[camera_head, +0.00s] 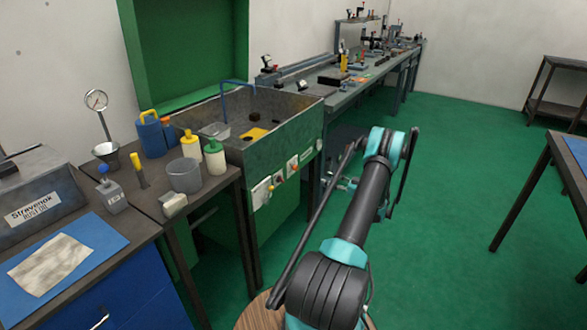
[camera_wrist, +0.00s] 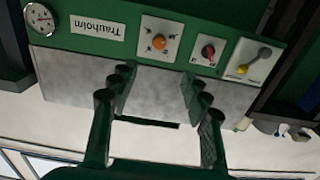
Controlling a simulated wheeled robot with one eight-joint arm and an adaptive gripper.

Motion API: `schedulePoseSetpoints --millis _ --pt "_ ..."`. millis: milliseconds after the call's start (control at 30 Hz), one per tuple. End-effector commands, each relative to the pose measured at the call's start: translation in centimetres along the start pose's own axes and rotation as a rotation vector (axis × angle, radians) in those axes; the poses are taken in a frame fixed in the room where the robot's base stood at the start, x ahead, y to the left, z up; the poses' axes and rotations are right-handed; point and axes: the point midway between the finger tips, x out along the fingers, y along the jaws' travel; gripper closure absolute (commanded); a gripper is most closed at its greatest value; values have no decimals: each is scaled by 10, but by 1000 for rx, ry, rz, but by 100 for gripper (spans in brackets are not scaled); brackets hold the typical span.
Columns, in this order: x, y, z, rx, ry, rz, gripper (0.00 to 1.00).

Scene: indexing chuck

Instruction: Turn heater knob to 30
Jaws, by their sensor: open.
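An orange knob (camera_wrist: 159,42) sits on a square white dial plate with small dark marks, on the green front panel of the washing sink; which mark it points to is too small to read. It also shows in the head view as a small orange spot (camera_head: 293,167). I cannot read whether it is labelled as the heater. My gripper (camera_wrist: 157,92) is open and empty, its two dark green fingers apart, below the knob in the wrist view and not touching it. In the head view my arm hides most of the gripper, which is right of the panel.
Beside the knob are a red and black switch (camera_wrist: 208,51), a yellow-tipped lever (camera_wrist: 243,70), an upside-down name plate (camera_wrist: 97,27) and a gauge (camera_wrist: 40,19). The sink (camera_head: 240,150) stands between a cluttered side table (camera_head: 222,187) and a long workbench (camera_head: 340,98).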

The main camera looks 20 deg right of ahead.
Motion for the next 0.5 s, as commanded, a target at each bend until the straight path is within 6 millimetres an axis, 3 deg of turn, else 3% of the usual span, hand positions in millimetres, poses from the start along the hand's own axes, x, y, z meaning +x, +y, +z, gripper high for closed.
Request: schedulePoseSetpoints --millis 167,500 --pt "4 1 3 -12 12 2 52" --pt "64 0 3 -10 10 0 52"
